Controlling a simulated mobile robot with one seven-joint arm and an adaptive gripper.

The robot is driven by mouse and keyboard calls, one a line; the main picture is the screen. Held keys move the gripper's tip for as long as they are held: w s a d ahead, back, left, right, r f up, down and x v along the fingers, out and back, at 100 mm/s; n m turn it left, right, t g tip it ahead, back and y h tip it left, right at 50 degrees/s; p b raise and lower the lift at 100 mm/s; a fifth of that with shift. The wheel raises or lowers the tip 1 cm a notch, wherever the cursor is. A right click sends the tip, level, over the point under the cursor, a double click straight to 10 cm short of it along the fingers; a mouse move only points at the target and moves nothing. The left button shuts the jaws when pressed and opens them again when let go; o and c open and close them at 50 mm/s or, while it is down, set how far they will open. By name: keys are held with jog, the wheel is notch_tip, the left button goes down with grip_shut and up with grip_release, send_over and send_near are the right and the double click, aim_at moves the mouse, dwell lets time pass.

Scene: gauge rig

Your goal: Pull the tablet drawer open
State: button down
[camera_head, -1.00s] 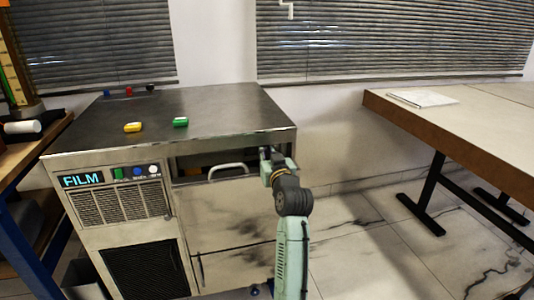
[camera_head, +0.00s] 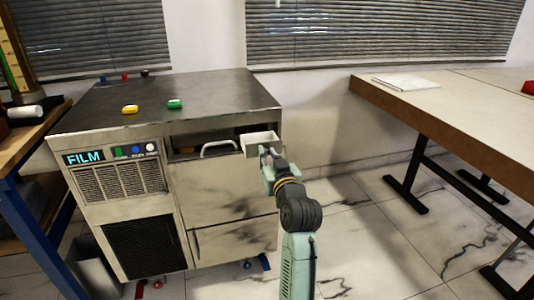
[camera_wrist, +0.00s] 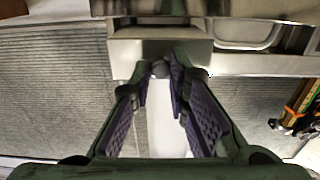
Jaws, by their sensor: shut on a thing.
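The tablet drawer (camera_head: 260,136) is a small pale drawer at the top right of the steel cabinet's front. It stands partly out, with its open top showing in the head view. In the wrist view its metal front (camera_wrist: 126,50) faces me, with a round dark knob (camera_wrist: 160,68) at its middle. My gripper (camera_head: 265,154) is at the drawer front. In the wrist view my gripper (camera_wrist: 160,80) has its two purple-padded fingers closed around the knob. The fingers hide part of the front.
The steel cabinet (camera_head: 110,112) carries a yellow block (camera_head: 129,109) and a green block (camera_head: 175,104) on top. A curved handle (camera_head: 219,147) is left of the drawer. A table (camera_head: 440,105) stands at the right, with bare floor between.

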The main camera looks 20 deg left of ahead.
jog(key=c, duration=1.6)
grip_release()
jog(key=shift+o, duration=0.2)
jog(key=v, duration=0.7)
jog(key=shift+s+d, duration=0.15)
jog(key=shift+s, duration=0.1)
